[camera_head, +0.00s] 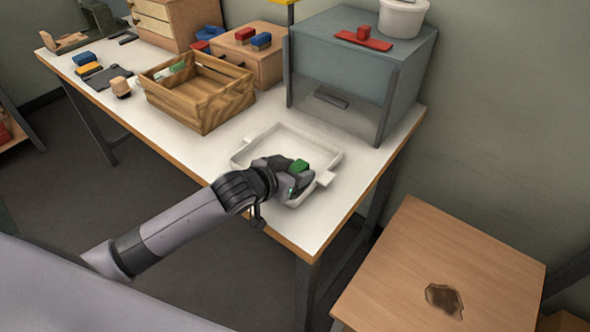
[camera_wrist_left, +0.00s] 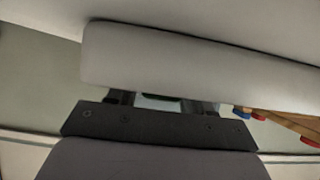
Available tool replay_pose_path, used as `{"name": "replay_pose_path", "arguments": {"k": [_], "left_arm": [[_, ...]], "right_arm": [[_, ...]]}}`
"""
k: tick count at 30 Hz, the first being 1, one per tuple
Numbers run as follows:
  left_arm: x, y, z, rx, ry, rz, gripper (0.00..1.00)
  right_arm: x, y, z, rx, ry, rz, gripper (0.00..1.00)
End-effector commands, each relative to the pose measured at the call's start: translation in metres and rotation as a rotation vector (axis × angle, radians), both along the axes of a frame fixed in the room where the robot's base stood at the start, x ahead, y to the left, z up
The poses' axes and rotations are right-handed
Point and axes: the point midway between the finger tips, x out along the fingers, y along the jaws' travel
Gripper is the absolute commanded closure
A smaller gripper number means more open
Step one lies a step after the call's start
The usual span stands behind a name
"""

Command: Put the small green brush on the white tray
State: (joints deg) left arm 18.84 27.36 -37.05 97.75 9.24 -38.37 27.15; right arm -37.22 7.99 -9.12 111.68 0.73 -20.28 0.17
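The white tray (camera_head: 331,154) lies on the white-topped bench, in the middle of the head view. My left gripper (camera_head: 302,187) is over the tray's near side, low and close to its rim. A small green block, which looks like the back of the small green brush (camera_head: 300,166), shows right at the gripper's fingers. The fingers are too hidden to tell whether they grip it or are apart, and its bristles are hidden. In the left wrist view a pale bar, perhaps the tray wall, blocks most of the sight. My right gripper is not in view.
A wooden crate (camera_head: 207,103) with a green and white item (camera_head: 178,67) inside stands left of the tray. A grey cabinet (camera_head: 345,75) stands behind it, with a red brush on top. A wooden box (camera_head: 262,65) bears red and blue brushes. A stained wooden table (camera_head: 425,245) is at right.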

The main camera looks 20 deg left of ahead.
Motion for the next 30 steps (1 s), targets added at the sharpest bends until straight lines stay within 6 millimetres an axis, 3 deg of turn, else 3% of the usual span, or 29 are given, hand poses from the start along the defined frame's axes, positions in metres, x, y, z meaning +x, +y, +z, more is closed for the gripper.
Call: {"name": "replay_pose_path", "arguments": {"k": [11, 30], "left_arm": [[-0.009, 0.003, 0.007, -0.001, 0.0, 0.0, 0.49], [-0.088, 0.033, 0.054, 0.0, 0.0, 0.0, 0.49]], "right_arm": [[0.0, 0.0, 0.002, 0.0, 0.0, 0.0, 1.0], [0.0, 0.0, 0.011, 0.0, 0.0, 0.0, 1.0]]}}
